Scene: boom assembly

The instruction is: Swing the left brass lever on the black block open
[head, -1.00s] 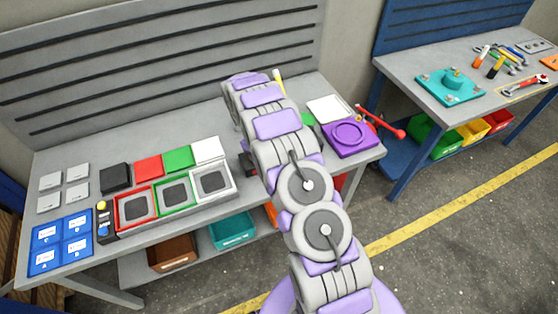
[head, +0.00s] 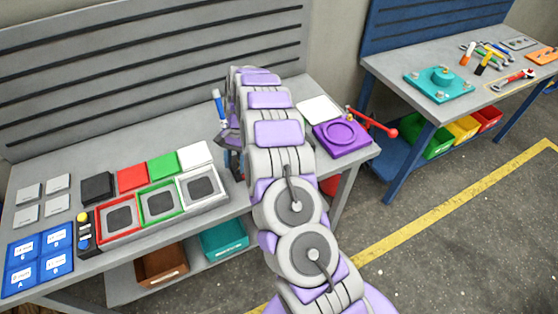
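No brass lever can be made out in the head view. My arm crosses the middle of the grey workbench (head: 130,152) and hides part of its top. My gripper (head: 228,137) seems to show only in part, as dark and purple pieces at the left edge of my arm, over the bench. Its fingertips are not clear, and neither is whether it touches anything. A small dark piece shows low beside my arm, but I cannot tell whether it belongs to the lever block. A black square block (head: 97,187) lies farther left, with no lever visible on it.
A blue-handled item (head: 218,104) stands left of my arm. Red (head: 131,177), green (head: 162,164) and white (head: 195,154) blocks lie behind framed trays (head: 160,202). A purple fixture (head: 341,138) with a red-ended lever (head: 378,125) is at the bench's right end.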

